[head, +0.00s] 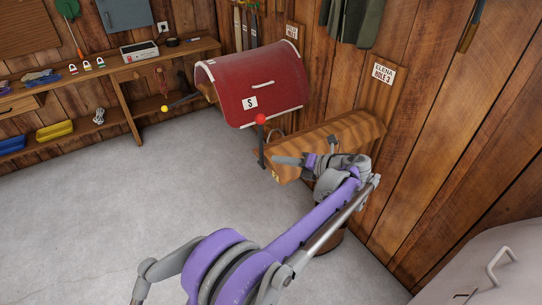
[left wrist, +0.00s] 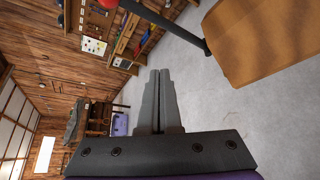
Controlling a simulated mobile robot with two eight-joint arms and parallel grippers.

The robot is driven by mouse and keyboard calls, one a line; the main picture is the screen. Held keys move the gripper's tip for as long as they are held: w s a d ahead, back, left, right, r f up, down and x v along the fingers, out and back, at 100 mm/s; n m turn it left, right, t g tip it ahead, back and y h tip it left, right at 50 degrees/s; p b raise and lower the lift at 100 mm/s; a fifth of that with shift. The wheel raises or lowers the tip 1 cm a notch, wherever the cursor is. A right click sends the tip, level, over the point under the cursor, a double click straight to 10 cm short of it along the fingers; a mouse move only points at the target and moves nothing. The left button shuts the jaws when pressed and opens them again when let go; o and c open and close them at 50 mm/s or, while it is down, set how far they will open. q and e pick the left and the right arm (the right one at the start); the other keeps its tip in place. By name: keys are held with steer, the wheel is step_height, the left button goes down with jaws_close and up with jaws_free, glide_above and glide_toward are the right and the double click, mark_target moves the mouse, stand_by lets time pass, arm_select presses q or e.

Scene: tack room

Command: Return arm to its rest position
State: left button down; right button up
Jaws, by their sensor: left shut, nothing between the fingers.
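My left arm, purple and grey, comes in from the bottom of the head view and reaches up to the right. My left gripper (head: 280,160) points left, in front of the wooden saddle rack (head: 345,130) on the right wall. In the left wrist view its two grey fingers (left wrist: 160,76) are together with nothing between them. A dark lever with a red knob (head: 260,120) stands at the rack's left end, close to the fingertips; whether they touch cannot be told. My right gripper is out of view.
A red saddle pad marked S (head: 262,82) hangs on another rack behind. A wooden workbench (head: 197,47) with padlocks and a white box (head: 139,50) runs along the left. A light rounded cabinet (head: 485,270) is at the lower right. The grey floor (head: 130,195) is clear.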

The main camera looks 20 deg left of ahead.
arm_select(q)
steer(key=shift+w+d, duration=0.1)
steer(key=shift+d, duration=0.05)
stand_by(0.3)
steer(key=s+a+r+n+g+h+p, duration=0.1)
steer(key=s+a+n+h+p, duration=0.15)
steer(key=s+n, duration=0.4)
steer(key=s+a+r+n+h+p, duration=0.1)
steer(key=s+a+n+h+p, duration=0.1)
steer(key=s+a+n+h, duration=0.35)
steer(key=s+d+f+n+t+h+p, duration=0.1)
steer(key=s+d+f+n+h+p, duration=0.1)
steer(key=s+n, duration=0.8)
steer(key=s+d+f+n+t+h+p, duration=0.1)
steer(key=s+d+f+n+h+p, duration=0.1)
steer(key=s+n, duration=0.8)
steer(key=shift+s+d+t+h+p, duration=0.3)
steer(key=shift+d+h+p, duration=0.15)
steer(key=shift+d+h, duration=0.5)
